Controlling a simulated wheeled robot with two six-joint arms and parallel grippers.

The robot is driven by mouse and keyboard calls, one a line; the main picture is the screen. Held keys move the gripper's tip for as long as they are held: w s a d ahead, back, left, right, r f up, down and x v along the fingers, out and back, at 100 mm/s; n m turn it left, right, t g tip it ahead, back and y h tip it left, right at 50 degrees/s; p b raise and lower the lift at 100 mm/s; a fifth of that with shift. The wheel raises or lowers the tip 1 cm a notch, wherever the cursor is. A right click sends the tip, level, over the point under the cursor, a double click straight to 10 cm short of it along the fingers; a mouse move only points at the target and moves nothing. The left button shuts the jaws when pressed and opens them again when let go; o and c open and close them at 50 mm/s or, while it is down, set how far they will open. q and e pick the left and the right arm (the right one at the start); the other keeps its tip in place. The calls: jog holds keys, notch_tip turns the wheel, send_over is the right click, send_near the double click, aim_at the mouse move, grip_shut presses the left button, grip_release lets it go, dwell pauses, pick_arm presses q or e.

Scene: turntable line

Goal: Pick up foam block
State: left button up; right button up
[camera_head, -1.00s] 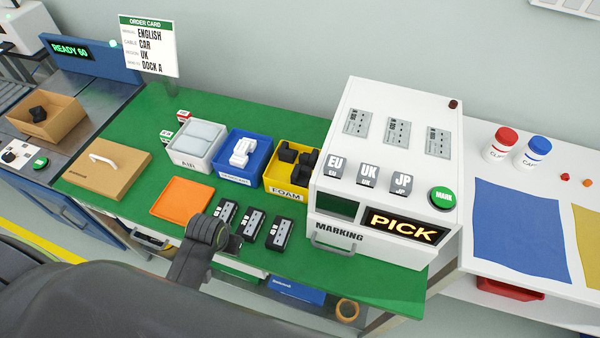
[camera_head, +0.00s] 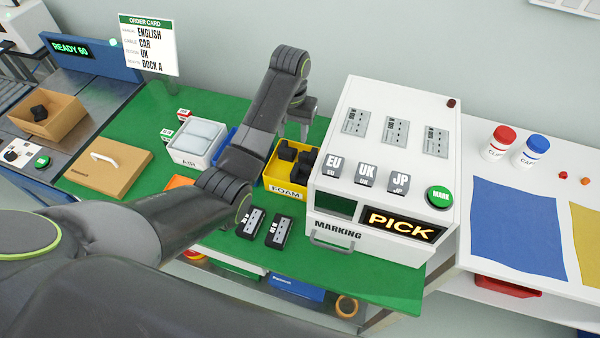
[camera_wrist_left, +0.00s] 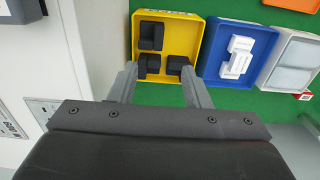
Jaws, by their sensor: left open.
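The yellow FOAM bin (camera_head: 270,181) stands on the green table beside the white marking machine. It holds several black foam blocks (camera_head: 288,150). In the left wrist view the bin (camera_wrist_left: 187,42) shows one black block (camera_wrist_left: 151,36) at the top and two others below, one at left (camera_wrist_left: 149,64) and one at right (camera_wrist_left: 180,65). My left gripper (camera_head: 303,123) hangs over the bin's back edge, pointing down. In the left wrist view its fingers (camera_wrist_left: 160,80) are spread, with nothing between them, above the bin's near part. My right gripper is out of view.
The tall white marking machine (camera_head: 382,110) stands close at the bin's right. A blue bin (camera_head: 229,140), partly hidden by my arm, and the white AIR bin (camera_head: 184,154) are at its left. Black devices (camera_head: 279,229) lie in front.

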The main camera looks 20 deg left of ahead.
pick_arm(q)
jog(key=b, duration=0.5)
send_over(294, 171)
notch_tip(294, 171, down, 5)
notch_tip(294, 171, down, 6)
jog(key=shift+r+p, duration=0.1)
jog(key=shift+p, duration=0.3)
jog(key=shift+f+p, duration=0.55)
jog(key=shift+f, duration=2.65)
grip_shut()
